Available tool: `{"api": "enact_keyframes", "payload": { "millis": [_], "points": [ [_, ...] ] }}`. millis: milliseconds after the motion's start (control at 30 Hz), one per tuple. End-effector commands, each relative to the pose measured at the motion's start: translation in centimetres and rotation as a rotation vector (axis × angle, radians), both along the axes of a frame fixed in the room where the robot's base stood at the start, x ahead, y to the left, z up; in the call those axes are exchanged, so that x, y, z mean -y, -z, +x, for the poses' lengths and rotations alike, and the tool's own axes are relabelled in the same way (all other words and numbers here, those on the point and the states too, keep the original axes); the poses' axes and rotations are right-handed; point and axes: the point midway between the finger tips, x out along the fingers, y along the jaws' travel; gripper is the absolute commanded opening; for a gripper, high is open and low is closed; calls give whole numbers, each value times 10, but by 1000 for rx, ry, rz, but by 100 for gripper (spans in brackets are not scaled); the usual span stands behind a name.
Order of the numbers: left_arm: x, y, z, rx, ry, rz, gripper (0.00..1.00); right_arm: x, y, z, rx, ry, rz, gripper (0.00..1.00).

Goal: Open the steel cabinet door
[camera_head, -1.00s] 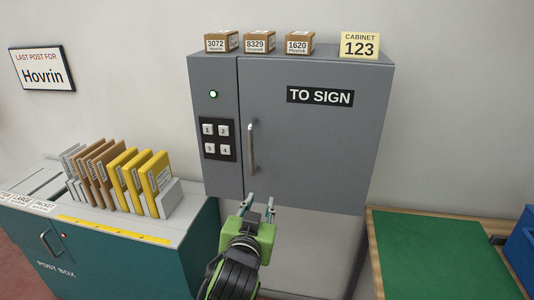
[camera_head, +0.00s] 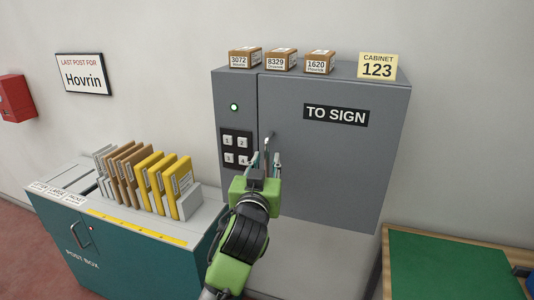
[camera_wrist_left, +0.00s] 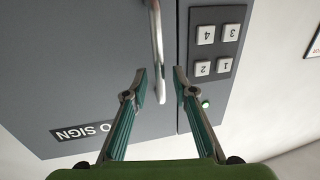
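The grey steel cabinet (camera_head: 235,85) hangs on the wall, its door (camera_head: 330,165) flush with the front and marked TO SIGN. The vertical metal door handle (camera_head: 268,143) is mostly hidden behind my left gripper in the head view. My left gripper (camera_head: 264,160) is open in front of the handle. Nothing shows as held. The keypad (camera_head: 236,148) is beside the door, under a lit green lamp (camera_head: 234,107). My right gripper is not in view.
Several small boxes (camera_head: 281,60) and a CABINET 123 sign (camera_head: 377,66) stand on the cabinet. A teal post box counter (camera_head: 110,250) with upright files (camera_head: 160,183) is at left. A table with a green mat (camera_head: 445,265) is at lower right.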

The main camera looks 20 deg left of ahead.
Motion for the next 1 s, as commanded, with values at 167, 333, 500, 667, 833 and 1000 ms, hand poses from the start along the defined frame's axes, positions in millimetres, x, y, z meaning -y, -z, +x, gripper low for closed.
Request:
{"api": "enact_keyframes", "payload": {
  "millis": [167, 333, 500, 667, 833, 1000],
  "points": [
    [-3, -1, 18, 0, -1, 1, 25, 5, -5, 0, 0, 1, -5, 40],
    [-4, 0, 22, 0, 0, 1, 25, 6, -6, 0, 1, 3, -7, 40],
    [-4, 0, 22, 0, 0, 1, 25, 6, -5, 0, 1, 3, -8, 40],
    [-4, 0, 22, 0, 0, 1, 0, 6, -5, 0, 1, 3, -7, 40],
    [-4, 0, 22, 0, -1, 1, 0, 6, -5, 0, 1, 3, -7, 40],
    [-5, 1, 19, -1, -14, -1, 0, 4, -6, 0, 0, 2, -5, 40]
  ]
}}
